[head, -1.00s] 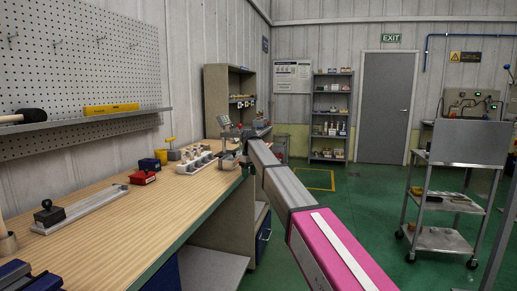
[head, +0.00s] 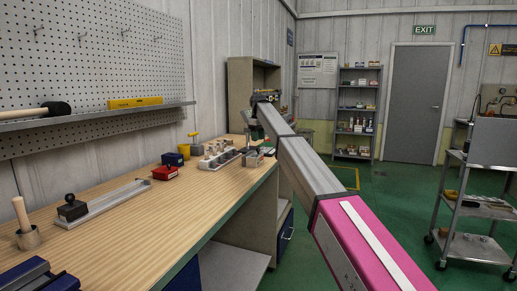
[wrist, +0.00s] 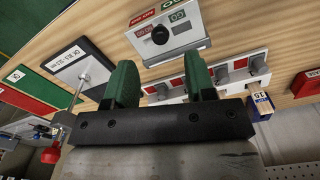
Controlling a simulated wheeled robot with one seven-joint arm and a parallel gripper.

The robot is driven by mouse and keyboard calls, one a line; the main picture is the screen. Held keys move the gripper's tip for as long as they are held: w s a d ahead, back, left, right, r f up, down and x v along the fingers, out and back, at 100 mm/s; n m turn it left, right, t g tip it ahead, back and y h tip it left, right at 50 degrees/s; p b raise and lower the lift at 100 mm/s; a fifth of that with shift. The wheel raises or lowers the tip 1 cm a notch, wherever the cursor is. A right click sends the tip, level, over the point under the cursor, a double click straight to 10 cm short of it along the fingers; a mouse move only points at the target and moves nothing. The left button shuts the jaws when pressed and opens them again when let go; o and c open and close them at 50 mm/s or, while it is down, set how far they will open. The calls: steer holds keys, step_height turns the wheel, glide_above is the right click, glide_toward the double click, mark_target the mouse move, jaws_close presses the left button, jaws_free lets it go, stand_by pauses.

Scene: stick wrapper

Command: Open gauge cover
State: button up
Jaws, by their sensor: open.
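In the wrist view a silver box with a black round knob (wrist: 160,35) sits on the wooden bench, beyond my fingertips. It carries a red label and green "GO" labels. I take it to be the gauge, but I cannot tell which part is its cover. My gripper (wrist: 160,78) is open, with its two green fingers apart and nothing between them. The box appears apart from the fingers. In the head view my gripper (head: 256,130) is small at the far end of the bench, and the box cannot be made out clearly.
A rack of grey sockets with red labels (wrist: 205,85) lies just past the fingers. A blue block (wrist: 259,106) is at the right. The near bench top (head: 130,235) is mostly clear.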

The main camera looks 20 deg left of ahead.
step_height(320, 180, down, 6)
steer(key=shift+r, duration=0.15)
steer(key=shift+c, duration=0.3)
